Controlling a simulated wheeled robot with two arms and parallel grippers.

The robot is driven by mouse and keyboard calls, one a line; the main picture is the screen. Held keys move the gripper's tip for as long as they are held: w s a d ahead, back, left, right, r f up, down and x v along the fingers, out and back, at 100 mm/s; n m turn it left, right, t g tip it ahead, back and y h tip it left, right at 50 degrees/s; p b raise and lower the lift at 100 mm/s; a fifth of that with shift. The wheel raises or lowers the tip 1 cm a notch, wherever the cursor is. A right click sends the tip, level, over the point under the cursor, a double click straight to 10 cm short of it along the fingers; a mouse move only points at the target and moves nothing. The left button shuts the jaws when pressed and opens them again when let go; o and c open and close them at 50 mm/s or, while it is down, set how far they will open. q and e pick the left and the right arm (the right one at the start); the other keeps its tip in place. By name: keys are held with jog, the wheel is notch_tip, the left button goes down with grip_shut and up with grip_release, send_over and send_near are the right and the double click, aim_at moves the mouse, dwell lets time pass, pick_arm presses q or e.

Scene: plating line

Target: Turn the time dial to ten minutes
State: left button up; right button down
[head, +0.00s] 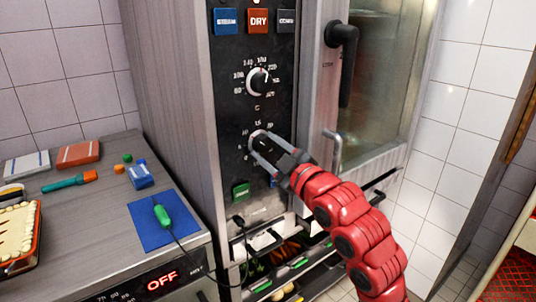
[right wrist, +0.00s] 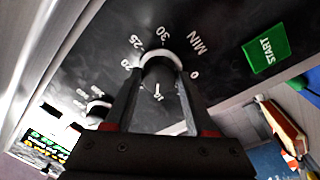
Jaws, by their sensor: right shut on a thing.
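The time dial (head: 256,134) is a round black knob with a pale ring, low on the dark oven panel. It also shows in the right wrist view (right wrist: 158,62), with the label MIN and numerals around it. My right gripper (head: 259,143) has one finger on each side of the knob and is shut on it. In the right wrist view, the knob's white mark points down toward a numeral that looks like 10. The fingers (right wrist: 158,88) cover some of the scale. My left gripper is not in view.
The temperature dial (head: 258,81) is above, under the mode buttons (head: 258,21). A green START button (head: 240,190) is below the time dial. The oven door handle (head: 342,60) stands out at right. A counter with a blue mat (head: 148,230) is at left.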

dwell(0.4)
jog(key=shift+c, duration=1.1)
grip_release()
jog(key=b+v, duration=1)
jog(key=v, duration=0.7)
jog(key=shift+s+d, duration=0.1)
jog(key=shift+d, duration=0.1)
